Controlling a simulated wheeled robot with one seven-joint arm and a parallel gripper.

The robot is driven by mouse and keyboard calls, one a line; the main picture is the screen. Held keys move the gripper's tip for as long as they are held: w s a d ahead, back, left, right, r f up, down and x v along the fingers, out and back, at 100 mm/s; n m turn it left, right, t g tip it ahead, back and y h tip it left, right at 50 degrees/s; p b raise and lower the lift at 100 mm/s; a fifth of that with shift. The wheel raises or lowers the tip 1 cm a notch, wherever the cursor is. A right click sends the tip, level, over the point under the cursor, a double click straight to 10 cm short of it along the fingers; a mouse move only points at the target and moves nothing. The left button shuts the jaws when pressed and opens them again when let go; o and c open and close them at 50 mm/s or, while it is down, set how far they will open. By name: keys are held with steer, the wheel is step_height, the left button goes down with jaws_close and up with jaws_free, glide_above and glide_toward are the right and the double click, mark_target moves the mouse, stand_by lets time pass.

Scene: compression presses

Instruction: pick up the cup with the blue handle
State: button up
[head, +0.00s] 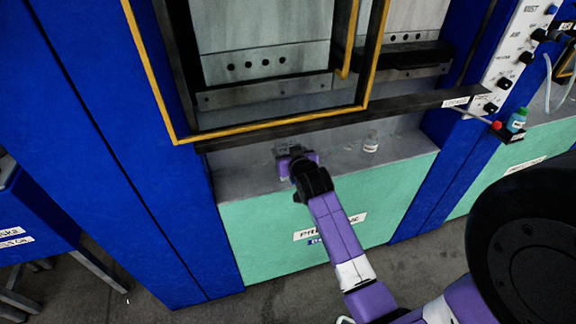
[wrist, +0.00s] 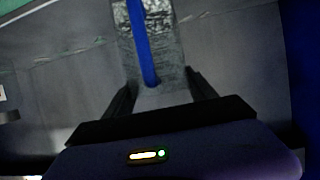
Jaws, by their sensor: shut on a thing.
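The cup with the blue handle (wrist: 171,45) shows in the wrist view as a shiny, rough grey body with a blue strip running along it. It lies between the two dark fingers of my gripper (wrist: 160,84), which is shut on it. In the head view my gripper (head: 292,158) is over the grey ledge of the press, at the end of my purple arm. There the cup is mostly hidden by the gripper, and only a greyish part shows at its tip. I cannot tell whether the cup touches the ledge.
A yellow-edged press frame (head: 270,127) and a dark bar (head: 400,108) are just behind and above. Blue columns flank the ledge.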

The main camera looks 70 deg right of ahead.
jaws_close()
steer(key=shift+r, duration=0.25)
steer(key=shift+r, duration=1.45)
steer(key=shift+a, duration=0.1)
steer(key=s+a+b, duration=0.3)
steer(key=s+a, duration=0.8)
steer(key=a, duration=0.2)
steer(key=shift+a, duration=0.35)
steer(key=shift+s, duration=0.1)
